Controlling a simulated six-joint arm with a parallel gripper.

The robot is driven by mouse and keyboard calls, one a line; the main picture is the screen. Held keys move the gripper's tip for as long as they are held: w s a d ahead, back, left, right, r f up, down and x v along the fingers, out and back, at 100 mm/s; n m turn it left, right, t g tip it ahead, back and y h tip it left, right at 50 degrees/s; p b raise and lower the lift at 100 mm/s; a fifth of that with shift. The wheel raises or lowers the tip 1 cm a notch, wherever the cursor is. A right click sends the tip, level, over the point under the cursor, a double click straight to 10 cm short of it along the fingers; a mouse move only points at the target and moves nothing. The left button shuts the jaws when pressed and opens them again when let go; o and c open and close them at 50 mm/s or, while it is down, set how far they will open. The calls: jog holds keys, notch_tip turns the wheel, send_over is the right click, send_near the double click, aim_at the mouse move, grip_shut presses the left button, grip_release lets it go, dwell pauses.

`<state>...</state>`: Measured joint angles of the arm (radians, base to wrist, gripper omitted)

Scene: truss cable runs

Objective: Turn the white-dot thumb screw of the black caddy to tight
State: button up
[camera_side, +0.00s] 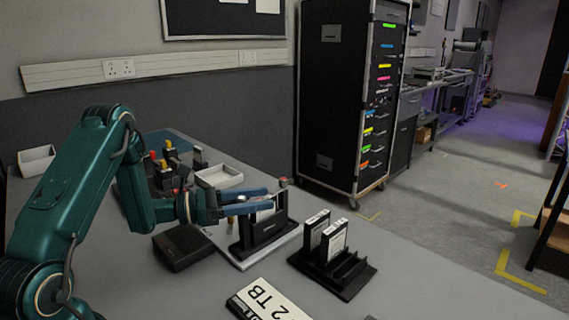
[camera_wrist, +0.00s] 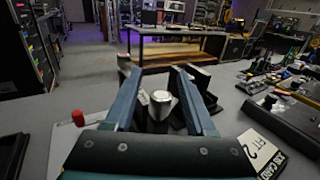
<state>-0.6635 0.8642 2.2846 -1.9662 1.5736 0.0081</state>
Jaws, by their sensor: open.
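The black caddy (camera_side: 262,232) stands upright on a pale base plate (camera_side: 240,262) in the side view. A knob with a red top (camera_side: 283,182) is at its far end; a red-topped knob also shows in the wrist view (camera_wrist: 78,118), outside my jaws on the left. A metallic screw (camera_side: 230,222) stands at the caddy's near end. My gripper (camera_side: 270,199) is open, with blue fingers reaching over the caddy. In the wrist view a silver screw with a pale top (camera_wrist: 160,103) lies between my fingers (camera_wrist: 154,74), apart from both. I cannot make out a white dot.
A black slotted rack (camera_side: 335,270) holding two drives stands to the right. A dark box (camera_side: 183,247) sits left of the caddy. A 2 TB label card (camera_side: 272,300) lies in front. An open white tray (camera_side: 219,176) stands behind.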

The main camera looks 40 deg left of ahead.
jog(key=s+a+m+g+h, duration=0.3)
jog(key=s+h, duration=0.1)
notch_tip(320, 180, up, 10)
jog(key=s+d+f+m+g+y, duration=0.1)
jog(key=s+d+m+g+y, duration=0.1)
jog(key=s+d+m+g, duration=0.5)
jog(key=s+d+m+g+y, duration=0.2)
jog(key=s+d+m+g, duration=0.2)
jog(key=d+m, duration=0.5)
jog(key=s+a+m+t+y, duration=0.3)
jog(key=s+m+y, duration=0.3)
jog(key=m, duration=0.5)
jog(key=shift+s+r+t+y, duration=0.2)
jog(key=shift+r+t+y, duration=0.1)
jog(key=shift+y, duration=1.1)
